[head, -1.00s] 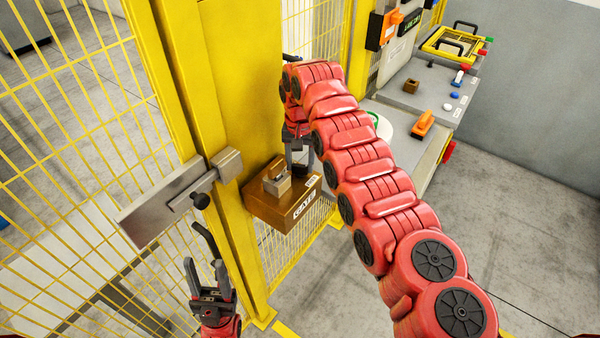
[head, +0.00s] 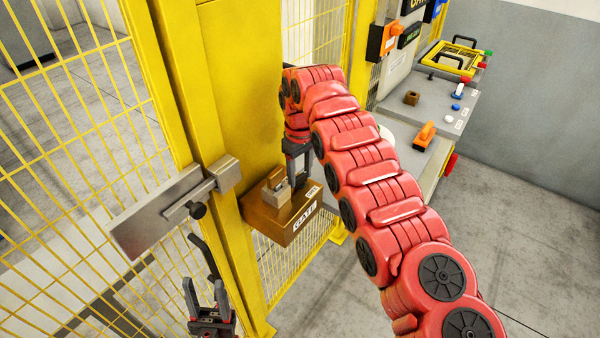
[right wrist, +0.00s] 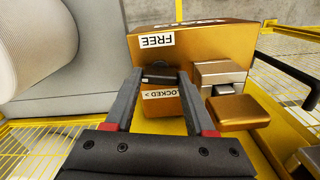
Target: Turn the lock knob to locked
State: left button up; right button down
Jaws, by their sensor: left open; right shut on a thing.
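The lock box (head: 262,226) is a brown case with a GATE label, mounted on the yellow post. In the right wrist view its face (right wrist: 215,42) carries a FREE label (right wrist: 154,40) and a LOCKED label (right wrist: 160,94). My right gripper (head: 299,176) reaches down at the box. In the right wrist view, my right gripper (right wrist: 159,76) is shut on the small dark lock knob (right wrist: 160,71), between the two labels. The knob's exact angle is hard to tell. My left gripper (head: 206,291) is open and empty, low beside the post.
A grey metal latch (head: 160,208) with a black knob (head: 198,210) spans the yellow mesh gate (head: 80,120) and post (head: 182,80). My right arm crosses the middle. A grey control bench (head: 425,110) stands behind it. The floor at right is clear.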

aim_at(300, 175)
jog(key=shift+r+n, duration=0.1)
jog(key=shift+n, duration=0.9)
jog(key=shift+c, duration=1.2)
grip_release()
jog(key=shift+r, duration=0.4)
notch_tip(300, 175, up, 3)
jog(key=shift+s+f+p, duration=0.1)
jog(key=shift+f+p, duration=0.05)
jog(key=shift+p, duration=0.15)
notch_tip(300, 175, up, 14)
jog(key=p, duration=1.3)
jog(key=shift+p, duration=0.4)
